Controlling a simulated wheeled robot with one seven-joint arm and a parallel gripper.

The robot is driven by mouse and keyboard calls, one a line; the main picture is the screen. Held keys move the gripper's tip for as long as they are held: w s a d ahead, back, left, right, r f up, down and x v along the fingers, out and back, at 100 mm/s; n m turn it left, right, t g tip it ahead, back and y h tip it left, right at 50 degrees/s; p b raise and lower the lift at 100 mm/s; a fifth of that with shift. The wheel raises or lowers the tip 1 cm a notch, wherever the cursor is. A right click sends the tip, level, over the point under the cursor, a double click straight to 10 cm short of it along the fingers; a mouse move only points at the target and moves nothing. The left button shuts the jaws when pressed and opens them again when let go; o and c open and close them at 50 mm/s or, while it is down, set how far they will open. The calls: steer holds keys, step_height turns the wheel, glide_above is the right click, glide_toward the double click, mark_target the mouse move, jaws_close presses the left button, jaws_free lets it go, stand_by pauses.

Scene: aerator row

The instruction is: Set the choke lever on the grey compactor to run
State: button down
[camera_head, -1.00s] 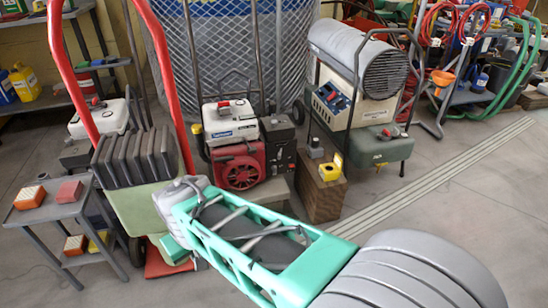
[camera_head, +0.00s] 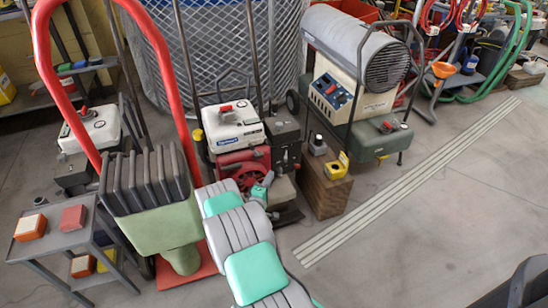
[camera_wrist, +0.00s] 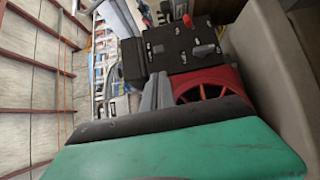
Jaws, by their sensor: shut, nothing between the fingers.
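A wheeled machine with a white tank (camera_head: 232,125), a red engine housing and a dark box on its right side stands at the middle of the head view, with a grey base low down. I cannot tell for sure that it is the grey compactor. In the wrist view, a black panel (camera_wrist: 180,62) above a red fan cover (camera_wrist: 205,88) carries a red knob (camera_wrist: 188,20) and a grey lever (camera_wrist: 204,50). Which one is the choke lever is unclear. My gripper (camera_wrist: 157,92) is shut and empty, its grey fingers just short of the panel. In the head view it is low at the machine's front.
A red hand truck (camera_head: 205,262) with a green and black load stands close on the left. A yellow-topped device (camera_head: 336,168) sits on a wooden block (camera_head: 325,195) at right, before a grey heater (camera_head: 350,50). Open floor lies at the right front.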

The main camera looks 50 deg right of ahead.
steer(key=shift+s+d, duration=0.15)
steer(key=shift+s, duration=0.05)
steer(key=b, duration=0.3)
glide_toward(286, 155)
steer(key=w+d, duration=0.4)
steer(key=d, duration=0.1)
steer(key=shift+s+f, duration=0.1)
steer(key=shift+f, duration=0.2)
steer(key=shift+s, duration=0.1)
